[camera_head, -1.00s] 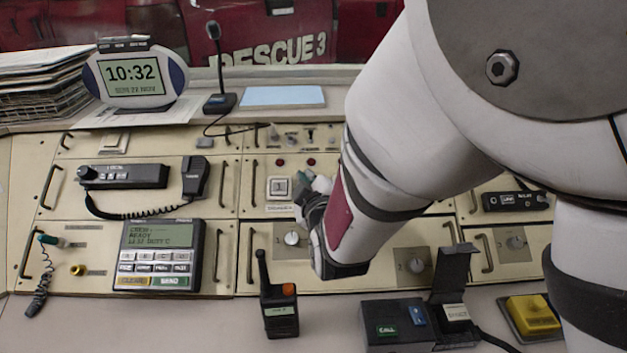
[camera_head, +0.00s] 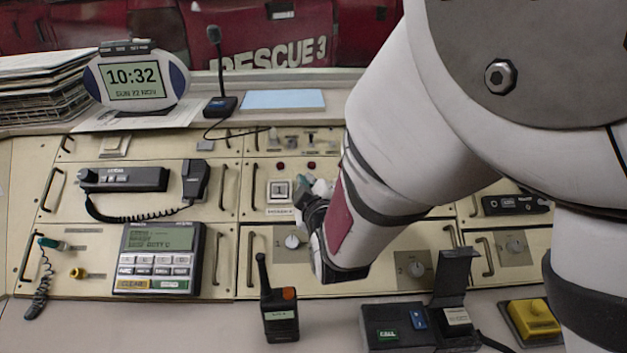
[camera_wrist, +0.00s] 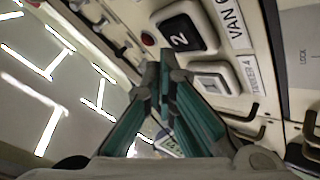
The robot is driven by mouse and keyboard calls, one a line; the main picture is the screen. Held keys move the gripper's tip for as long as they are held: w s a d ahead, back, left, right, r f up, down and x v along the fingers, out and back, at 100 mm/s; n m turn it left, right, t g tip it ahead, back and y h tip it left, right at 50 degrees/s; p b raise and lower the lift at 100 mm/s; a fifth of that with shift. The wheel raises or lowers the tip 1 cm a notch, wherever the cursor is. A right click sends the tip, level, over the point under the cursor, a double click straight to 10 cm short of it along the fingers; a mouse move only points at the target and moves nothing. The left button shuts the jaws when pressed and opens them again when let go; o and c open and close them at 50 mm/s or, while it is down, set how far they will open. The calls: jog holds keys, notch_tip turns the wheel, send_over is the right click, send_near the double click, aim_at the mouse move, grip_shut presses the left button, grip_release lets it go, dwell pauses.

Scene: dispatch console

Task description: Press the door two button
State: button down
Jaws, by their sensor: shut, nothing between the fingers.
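In the wrist view, a dark-framed button marked 2 (camera_wrist: 180,38) sits on the cream panel, just beyond my fingertips. A label beginning "VAN" (camera_wrist: 229,18) is beside it. A second, pale square button (camera_wrist: 214,80) is close by, with a label reading "TANKER 4" (camera_wrist: 251,75). My gripper (camera_wrist: 168,72), with teal finger pads, is shut and empty. I cannot tell whether its tips touch the panel. In the head view, my gripper (camera_head: 318,187) is at the middle panel, right of a square button (camera_head: 279,190) whose number is unclear; my arm hides the panel behind it.
A round knob (camera_head: 292,241) is below, near my wrist. A handheld radio (camera_head: 279,312) stands on the front ledge. A box with a raised cover (camera_head: 454,278) and a yellow button (camera_head: 537,311) are at front right. Handles (camera_head: 250,190) stick out from the panels.

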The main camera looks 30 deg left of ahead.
jog(key=shift+a+f+b, duration=0.25)
jog(key=shift+f+b, duration=0.05)
jog(key=shift+f, duration=0.3)
jog(key=shift+w+r, duration=0.1)
jog(key=shift+r, duration=0.05)
jog(key=shift+w+f+b, duration=0.25)
jog(key=shift+f+b, duration=0.1)
jog(key=shift+f, duration=0.05)
dwell(0.4)
dwell(0.4)
jog(key=shift+s+d+r+p, duration=0.2)
jog(key=shift+r+p, duration=0.1)
jog(key=shift+r, duration=0.1)
jog(key=shift+s+d+r+p, duration=0.1)
jog(key=shift+s+r+p, duration=0.1)
jog(key=shift+r+p, duration=0.15)
jog(key=shift+r, duration=0.1)
jog(key=s+r+p, duration=0.1)
jog(key=r, duration=0.1)
jog(key=s+d+r+p, duration=0.1)
jog(key=r+p, duration=0.1)
jog(key=shift+s+d, duration=0.15)
jog(key=shift+d, duration=0.05)
